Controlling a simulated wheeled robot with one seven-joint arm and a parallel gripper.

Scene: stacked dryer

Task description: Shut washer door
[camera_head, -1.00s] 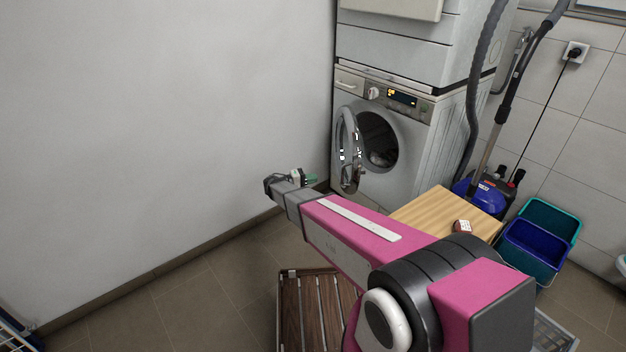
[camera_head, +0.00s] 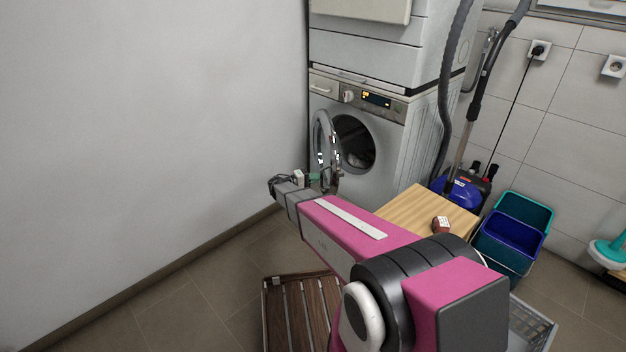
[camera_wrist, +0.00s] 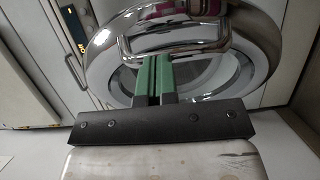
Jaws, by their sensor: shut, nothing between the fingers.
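The washer (camera_head: 385,139) stands under a stacked dryer at the back, by the left wall. Its round chrome-rimmed door (camera_head: 318,134) stands open, swung out to the left of the dark drum opening (camera_head: 356,148). In the wrist view the door's chrome ring (camera_wrist: 262,42) fills the upper middle. My gripper (camera_wrist: 154,62) is shut and empty, its green fingers together in front of the door's lower part in that picture. Whether they touch it I cannot tell. In the head view my gripper (camera_head: 314,177) is small, beside the door's lower edge.
A wooden-topped stand (camera_head: 425,208) is right of my arm. A blue vacuum cleaner (camera_head: 461,189) and nested buckets (camera_head: 510,236) stand farther right. A slatted wooden piece (camera_head: 296,312) lies below my arm. The left wall (camera_head: 150,110) is bare.

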